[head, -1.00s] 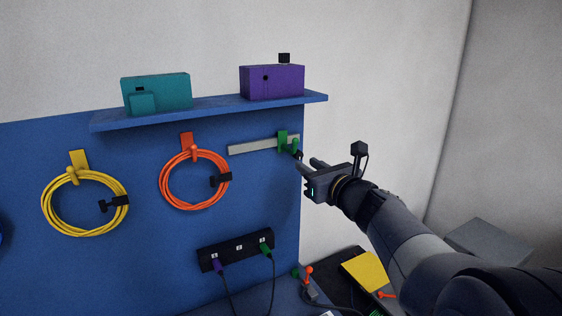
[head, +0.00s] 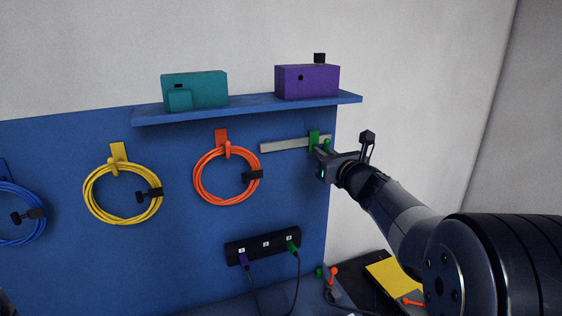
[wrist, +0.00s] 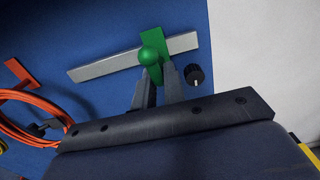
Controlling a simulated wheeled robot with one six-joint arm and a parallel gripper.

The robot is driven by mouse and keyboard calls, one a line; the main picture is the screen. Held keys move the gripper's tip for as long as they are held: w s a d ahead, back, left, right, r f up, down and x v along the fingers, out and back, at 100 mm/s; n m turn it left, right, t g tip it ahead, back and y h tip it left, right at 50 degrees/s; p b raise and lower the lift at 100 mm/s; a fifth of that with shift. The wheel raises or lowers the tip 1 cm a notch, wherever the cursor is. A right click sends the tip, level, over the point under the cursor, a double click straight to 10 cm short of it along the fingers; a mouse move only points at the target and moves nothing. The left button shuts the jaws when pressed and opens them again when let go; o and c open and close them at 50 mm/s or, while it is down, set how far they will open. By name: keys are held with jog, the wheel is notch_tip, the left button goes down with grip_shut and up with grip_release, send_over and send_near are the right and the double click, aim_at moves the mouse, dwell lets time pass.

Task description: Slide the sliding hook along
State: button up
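The sliding hook (head: 314,139) is a green plate with a rounded knob. It sits near the right end of a pale grey rail (head: 285,145) on the blue wall panel. It also shows in the wrist view (wrist: 152,57), with the rail (wrist: 105,66) running to its left. My gripper (head: 322,150) is at the hook from the front right. In the wrist view my fingers (wrist: 159,82) stand apart, one on each side of the hook just below the knob. The fingertips are partly hidden, and I cannot tell whether they touch it.
Left of the rail hang an orange cable coil (head: 227,176) and a yellow coil (head: 122,193). A shelf (head: 245,107) above holds teal (head: 205,92) and purple (head: 315,82) boxes. A black knob (wrist: 195,75) is right of the hook. A power strip (head: 262,248) is below.

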jog(key=shift+a, duration=0.1)
grip_shut()
jog(key=s+a+b, duration=0.3)
jog(key=a+b, duration=0.3)
jog(key=a, duration=0.4)
jog(key=shift+s+a+f, duration=0.15)
jog(key=shift+s+a, duration=0.05)
jog(key=shift+o, duration=2.3)
grip_release()
jog(key=o, duration=0.3)
jog(key=v, duration=1)
jog(key=shift+s+d, duration=0.1)
jog(key=shift+s, duration=0.25)
jog(key=shift+w, duration=0.1)
